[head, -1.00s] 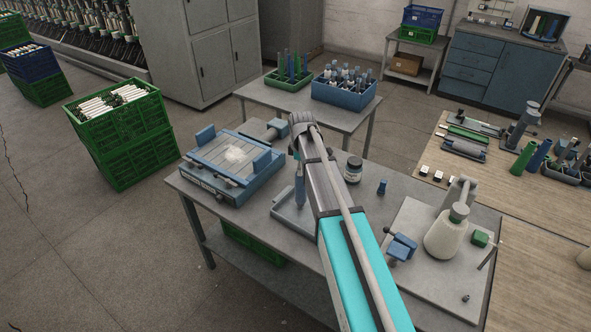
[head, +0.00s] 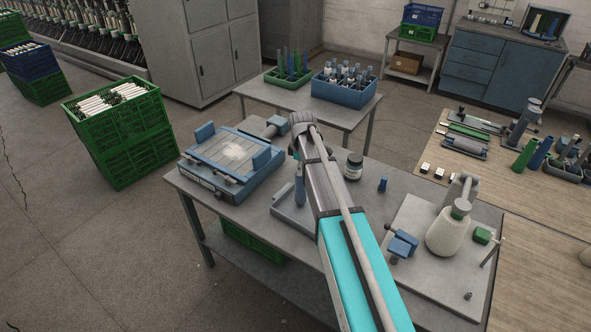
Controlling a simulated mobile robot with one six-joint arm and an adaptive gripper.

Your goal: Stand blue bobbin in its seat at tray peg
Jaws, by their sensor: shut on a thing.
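A slim blue bobbin (head: 299,190) stands about upright beside my arm's left edge, over the small grey tray (head: 283,213) on the metal table. My gripper (head: 298,169) points down at the top of this bobbin and is shut on it; the fingers are mostly hidden behind my wrist and arm. The tray's right part is hidden by my arm, and I cannot make out its peg. I cannot tell whether the bobbin's foot touches the tray.
A blue-grey clamping fixture (head: 232,160) stands to the left. A dark jar (head: 353,167) and a small blue piece (head: 382,184) stand right of my arm. A cream cone (head: 446,235) is on a plate at the right. A blue crate (head: 345,90) holds bobbins behind.

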